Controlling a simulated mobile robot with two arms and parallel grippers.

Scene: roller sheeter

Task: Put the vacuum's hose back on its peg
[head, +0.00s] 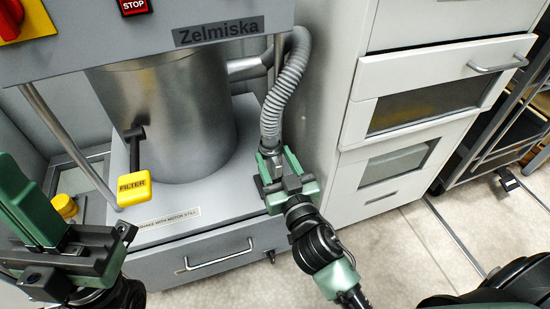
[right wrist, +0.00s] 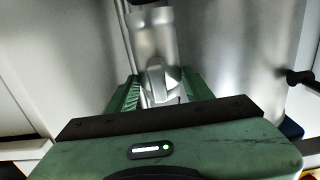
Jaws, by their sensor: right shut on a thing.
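The vacuum's grey ribbed hose (head: 288,84) hangs from a metal pipe at the vacuum's upper right, down along the cabinet side. Its smooth lower end (head: 269,146) reaches my right gripper (head: 277,170), which is shut on it. In the right wrist view the grey hose end (right wrist: 155,45) tapers down between the green fingers (right wrist: 160,90). My left gripper (head: 95,240) is at the lower left, apart from the hose; its jaws do not show clearly. I cannot make out the peg in either view.
The vacuum's steel drum (head: 185,115) stands on a grey base with a drawer handle (head: 215,256). A yellow FILTER handle (head: 134,188) sticks out in front. A white drawer cabinet (head: 350,175) stands close on the right. Tiled floor (head: 400,250) is open in front of it.

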